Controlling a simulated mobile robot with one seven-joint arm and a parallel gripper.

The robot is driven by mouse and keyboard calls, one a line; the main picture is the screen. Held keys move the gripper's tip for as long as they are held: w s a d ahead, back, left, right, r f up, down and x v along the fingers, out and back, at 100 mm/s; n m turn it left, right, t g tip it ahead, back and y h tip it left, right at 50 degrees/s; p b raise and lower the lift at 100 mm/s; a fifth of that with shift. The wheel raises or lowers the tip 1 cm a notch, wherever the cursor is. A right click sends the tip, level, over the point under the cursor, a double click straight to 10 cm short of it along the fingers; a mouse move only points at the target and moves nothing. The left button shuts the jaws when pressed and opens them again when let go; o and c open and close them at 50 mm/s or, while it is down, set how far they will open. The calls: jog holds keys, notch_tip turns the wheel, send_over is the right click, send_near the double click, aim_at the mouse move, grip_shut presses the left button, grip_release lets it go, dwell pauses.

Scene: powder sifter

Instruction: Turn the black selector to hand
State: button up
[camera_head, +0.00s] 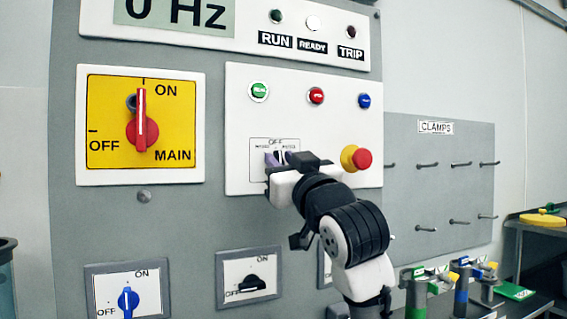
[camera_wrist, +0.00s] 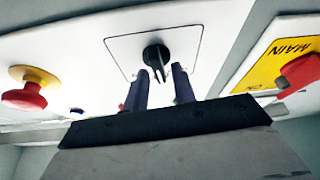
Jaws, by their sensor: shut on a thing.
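The black selector (camera_head: 279,155) sits on a small outlined plate on the white panel, below the green, red and blue buttons. OFF is printed above it; the small side labels are too small to read surely. In the wrist view the black selector (camera_wrist: 156,56) shows as a round knob with a grip bar and a pale line. My gripper (camera_head: 277,160) is at the selector, with its two dark fingers, also in the wrist view (camera_wrist: 159,78), on either side of the grip bar. It is shut on the selector. The fingers partly hide the bar in the head view.
A red and yellow stop button (camera_head: 358,158) stands out just right of my gripper. A red main switch (camera_head: 142,131) is at the left. Below are a blue switch (camera_head: 128,300) and another black switch (camera_head: 246,284). A clamp board (camera_head: 440,190) is at the right.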

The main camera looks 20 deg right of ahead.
jog(key=n+y, duration=0.1)
jog(key=n, duration=0.2)
jog(key=n+g+y, duration=0.1)
jog(key=n+y, duration=0.1)
jog(key=shift+n, duration=0.4)
jog(key=shift+a+n+g+y, duration=0.1)
jog(key=shift+n+g+y, duration=0.25)
jog(key=shift+n, duration=0.85)
jog(key=shift+a+n+g+y, duration=0.1)
jog(key=shift+n+g+y, duration=0.25)
jog(key=shift+n, duration=0.85)
jog(key=shift+f, duration=0.1)
jog(key=o, duration=0.6)
jog(key=shift+o, duration=0.2)
jog(key=b+v, duration=0.4)
jog(key=v, duration=1)
